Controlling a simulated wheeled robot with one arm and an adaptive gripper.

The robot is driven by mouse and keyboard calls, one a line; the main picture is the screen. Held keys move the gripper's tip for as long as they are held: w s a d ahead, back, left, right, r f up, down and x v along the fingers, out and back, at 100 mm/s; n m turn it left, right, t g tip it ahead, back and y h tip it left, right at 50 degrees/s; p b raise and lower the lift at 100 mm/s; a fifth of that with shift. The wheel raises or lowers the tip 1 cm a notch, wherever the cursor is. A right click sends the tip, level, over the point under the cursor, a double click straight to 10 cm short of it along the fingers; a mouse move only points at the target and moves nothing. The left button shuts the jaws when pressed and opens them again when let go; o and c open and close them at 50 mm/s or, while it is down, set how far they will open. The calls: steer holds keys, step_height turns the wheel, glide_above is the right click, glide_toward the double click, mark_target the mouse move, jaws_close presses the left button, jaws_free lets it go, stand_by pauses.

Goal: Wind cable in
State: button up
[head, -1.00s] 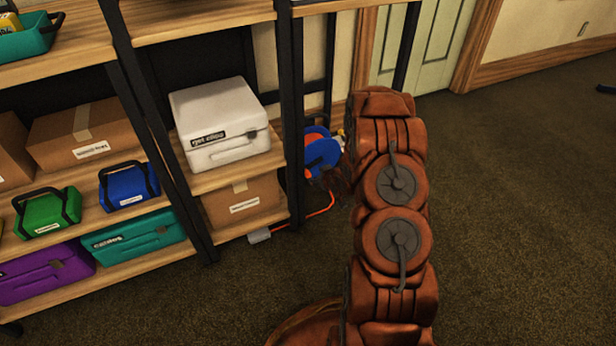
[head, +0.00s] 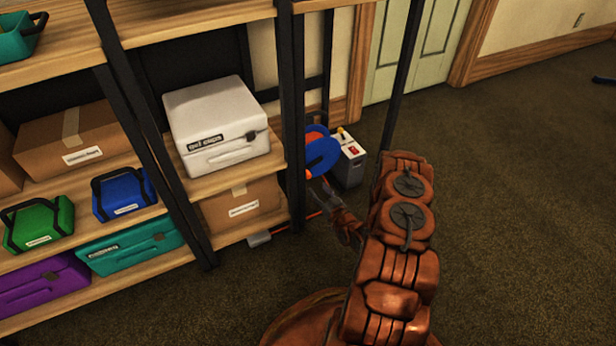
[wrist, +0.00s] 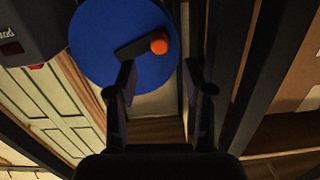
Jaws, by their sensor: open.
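The cable reel (head: 322,155) has a blue disc and stands on the floor just right of the shelf rack. In the wrist view its blue disc (wrist: 110,45) bears a black crank arm with an orange knob (wrist: 159,43). My gripper (wrist: 162,76) is open and empty, and the knob appears just beyond and between its fingertips. In the head view my gripper (head: 318,184) is small and dark, just below the disc. Orange cable (head: 308,217) runs along the floor to a small grey block (head: 259,239); part is hidden behind a rack post.
A grey box (head: 350,162) with a red switch and yellow knob stands right behind the reel. The rack post (head: 291,120) is close on the left. Shelves hold a white case (head: 215,125), cardboard boxes and coloured cases.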

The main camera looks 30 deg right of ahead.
mark_target(310, 177)
steer(key=shift+s+f+t, duration=0.1)
steer(key=shift+f+t, duration=0.05)
steer(key=shift+t, duration=0.25)
steer(key=w+b, duration=0.2)
steer(key=w, duration=0.4)
steer(key=shift+d, duration=0.2)
steer(key=shift+w+d+m+h+b, duration=0.15)
steer(key=shift+w+m+h+b, duration=0.2)
steer(key=shift+w, duration=0.45)
jaws_close()
